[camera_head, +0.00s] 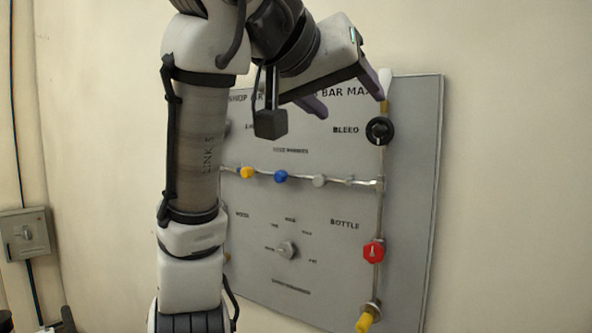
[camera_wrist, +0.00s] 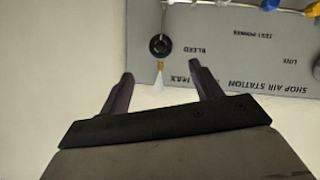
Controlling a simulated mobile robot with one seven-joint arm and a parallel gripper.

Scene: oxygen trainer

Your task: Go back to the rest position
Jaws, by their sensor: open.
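My gripper (camera_head: 345,98) is raised in front of the top of the grey panel (camera_head: 412,200) in the head view. In the wrist view my gripper (camera_wrist: 160,82) has its two fingers spread apart, with nothing held between them. The panel's black BLEED knob (camera_head: 380,130) is just below and right of the fingers in the head view. The same knob shows beyond the fingertips in the wrist view (camera_wrist: 160,45), where the panel appears upside down. A white-tipped fitting (camera_wrist: 158,82) appears between the fingers in that view, seemingly behind them. My arm hides the panel's left part.
A red knob (camera_head: 373,252) marked by BOTTLE and a yellow fitting (camera_head: 365,321) are on the panel's right side. Yellow (camera_head: 247,172) and blue (camera_head: 280,176) knobs sit on a horizontal pipe. A grey wall box (camera_head: 27,234) is at left.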

